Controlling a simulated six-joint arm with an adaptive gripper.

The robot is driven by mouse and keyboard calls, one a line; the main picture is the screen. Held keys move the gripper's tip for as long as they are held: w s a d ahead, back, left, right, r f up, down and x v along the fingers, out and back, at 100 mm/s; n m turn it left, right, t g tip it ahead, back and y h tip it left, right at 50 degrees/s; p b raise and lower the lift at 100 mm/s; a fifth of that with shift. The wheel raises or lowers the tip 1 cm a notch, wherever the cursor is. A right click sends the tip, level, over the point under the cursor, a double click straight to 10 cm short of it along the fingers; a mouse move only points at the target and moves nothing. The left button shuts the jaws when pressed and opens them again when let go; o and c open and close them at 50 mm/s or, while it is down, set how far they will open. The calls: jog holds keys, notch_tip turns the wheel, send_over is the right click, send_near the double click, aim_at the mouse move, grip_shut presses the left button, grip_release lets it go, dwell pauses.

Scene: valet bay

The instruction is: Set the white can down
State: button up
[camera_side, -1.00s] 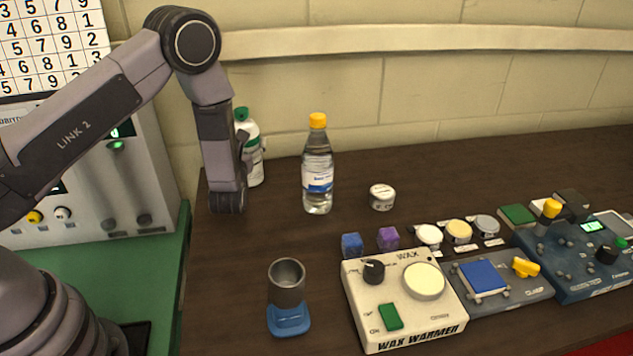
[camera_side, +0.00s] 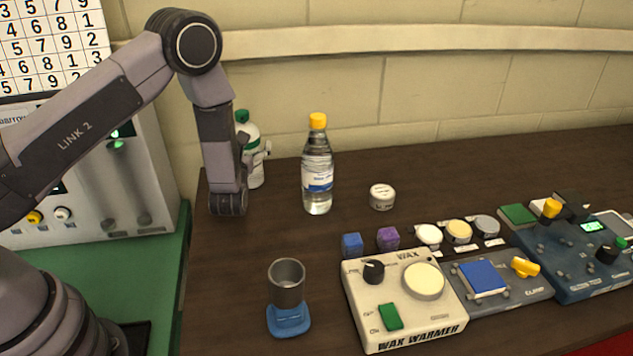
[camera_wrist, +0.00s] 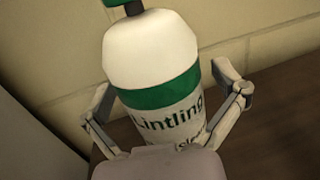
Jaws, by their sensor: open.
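The white can (camera_side: 253,158), with a green cap and a green band, stands upright on the dark bench at the back, partly hidden behind my arm. In the wrist view the white can (camera_wrist: 160,60) fills the middle, and part of its label reads "Lintling". My gripper (camera_wrist: 168,98) is open, with one finger on each side of the can and gaps showing beside it.
A water bottle (camera_side: 318,170) with a yellow cap stands right of the can. A small white tin (camera_side: 382,197) lies farther right. A grey cup on a blue base (camera_side: 288,322), a wax warmer (camera_side: 400,310) and other devices fill the front. Bare bench lies between.

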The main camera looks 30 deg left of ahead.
jog(key=v, duration=1.2)
jog(key=s+a+r+n+g+y, duration=0.4)
jog(key=a+r+n+g+y, duration=0.25)
jog(key=a+r+n, duration=0.35)
jog(key=s+a+r+n+g+h, duration=0.3)
jog(key=s+r+n+g, duration=0.55)
jog(key=s, duration=0.35)
jog(key=s+d+r+n+t+h, duration=0.5)
jog(key=s+d+n+h, duration=0.5)
jog(key=h, duration=0.3)
jog(key=shift+d+n+t, duration=0.3)
jog(key=shift+d+n, duration=0.05)
jog(key=shift+d, duration=0.05)
